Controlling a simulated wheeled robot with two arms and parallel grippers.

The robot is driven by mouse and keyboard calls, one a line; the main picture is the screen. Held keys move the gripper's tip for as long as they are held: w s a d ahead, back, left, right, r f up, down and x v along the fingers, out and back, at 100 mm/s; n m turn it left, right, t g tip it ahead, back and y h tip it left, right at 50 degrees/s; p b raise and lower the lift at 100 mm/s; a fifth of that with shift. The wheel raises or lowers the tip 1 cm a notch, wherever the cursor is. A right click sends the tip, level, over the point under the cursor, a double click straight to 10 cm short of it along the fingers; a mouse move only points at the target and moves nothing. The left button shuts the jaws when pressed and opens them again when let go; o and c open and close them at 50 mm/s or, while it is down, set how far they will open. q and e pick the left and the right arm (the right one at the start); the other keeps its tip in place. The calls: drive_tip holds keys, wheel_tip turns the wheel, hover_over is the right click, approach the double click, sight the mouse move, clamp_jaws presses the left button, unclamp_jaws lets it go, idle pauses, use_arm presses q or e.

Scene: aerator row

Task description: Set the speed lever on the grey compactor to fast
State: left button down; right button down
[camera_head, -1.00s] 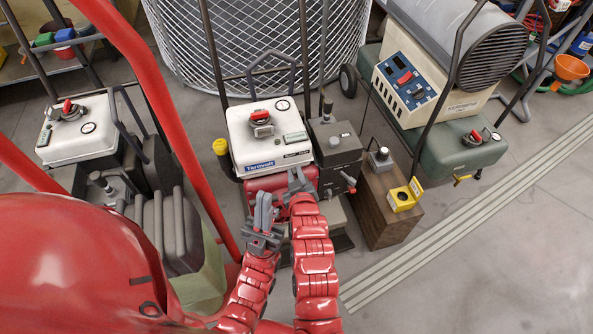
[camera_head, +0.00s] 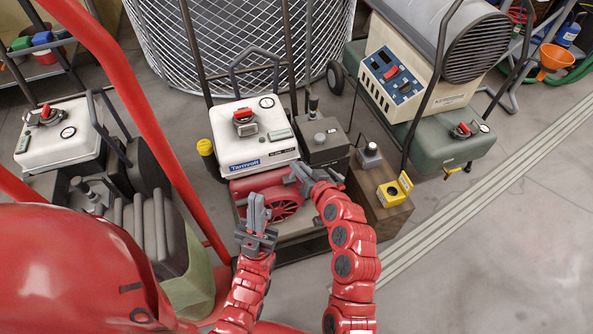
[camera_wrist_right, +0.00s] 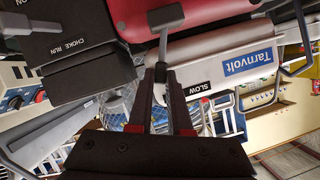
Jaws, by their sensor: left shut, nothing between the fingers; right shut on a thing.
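The machine in the middle of the head view has a white tank (camera_head: 255,135) lettered Tarnvolt and a red engine cover (camera_head: 275,205). I take it to be the compactor. A grey-knobbed lever (camera_wrist_right: 165,18) shows in the right wrist view, with the SLOW label (camera_wrist_right: 198,88) close to its right; no fast label is visible. My right gripper (camera_wrist_right: 160,75) is shut on the lever's stem. In the head view my right gripper (camera_head: 298,174) is at the tank's lower right edge and hides the lever. My left gripper (camera_head: 255,213) is shut and empty in front of the red cover.
A dark box (camera_head: 323,143) adjoins the tank on the right; its CHOKE RUN lettering (camera_wrist_right: 67,60) shows in the wrist view. A wooden block with a yellow switch box (camera_head: 391,193) stands right of it. Another white-tanked machine (camera_head: 60,135) is left. Open floor lies right.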

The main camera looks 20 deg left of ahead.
drive_tip(key=shift+d+f, duration=0.1)
idle(0.5)
drive_tip(key=c, duration=0.8)
unclamp_jaws()
drive_tip(key=shift+c, duration=0.2)
drive_tip(key=p+v, duration=0.4)
drive_tip(key=v, duration=1.3)
drive_tip(key=shift+d+p, duration=0.25)
drive_tip(key=shift+p, duration=0.05)
drive_tip(key=shift+s, duration=0.1)
